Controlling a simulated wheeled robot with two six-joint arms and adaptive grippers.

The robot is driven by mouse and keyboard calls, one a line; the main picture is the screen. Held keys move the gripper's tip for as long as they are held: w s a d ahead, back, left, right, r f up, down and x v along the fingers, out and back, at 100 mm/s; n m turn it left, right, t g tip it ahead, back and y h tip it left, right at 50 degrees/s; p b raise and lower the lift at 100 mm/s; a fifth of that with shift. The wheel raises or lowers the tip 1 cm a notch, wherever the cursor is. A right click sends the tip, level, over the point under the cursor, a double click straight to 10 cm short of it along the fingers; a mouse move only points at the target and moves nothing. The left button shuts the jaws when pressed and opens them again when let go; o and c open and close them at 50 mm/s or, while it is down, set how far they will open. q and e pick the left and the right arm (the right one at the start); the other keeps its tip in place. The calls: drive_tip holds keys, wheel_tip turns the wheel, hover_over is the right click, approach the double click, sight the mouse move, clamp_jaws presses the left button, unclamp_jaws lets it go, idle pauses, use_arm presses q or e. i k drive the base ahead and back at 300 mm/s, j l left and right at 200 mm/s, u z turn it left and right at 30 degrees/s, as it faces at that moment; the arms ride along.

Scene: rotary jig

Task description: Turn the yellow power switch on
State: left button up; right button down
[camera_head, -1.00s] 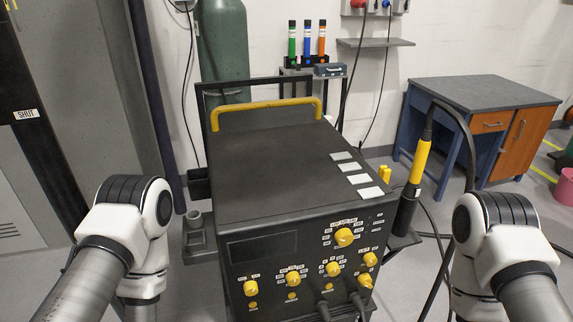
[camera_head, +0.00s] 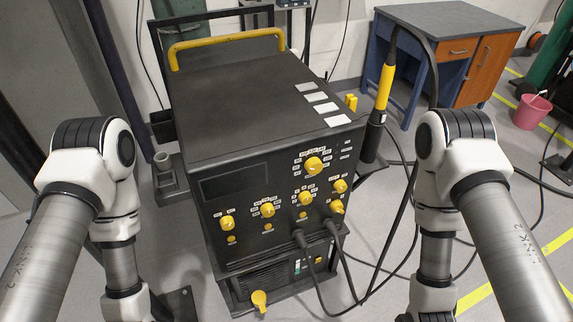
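The welding-type machine (camera_head: 262,108) stands in the middle, a dark box with yellow knobs on its front. Low on its front, a yellow lever-like switch (camera_head: 260,299) sticks out near the bottom edge of the picture, its tip pointing down. Higher up are a large yellow knob (camera_head: 314,166) and several smaller ones, such as the left knob (camera_head: 228,223). Labels are too small to read, so I cannot tell for certain which is the power switch. My arms come down on both sides, apart from the machine. Neither gripper shows clearly.
Black cables (camera_head: 330,262) hang from the machine's front to the right. A yellow-handled torch (camera_head: 385,88) stands at its right side. A blue desk (camera_head: 455,28) and a pink bucket (camera_head: 532,111) are at the back right.

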sight(335, 206)
drive_tip(key=l+u, duration=0.2)
drive_tip(key=l, duration=3.05)
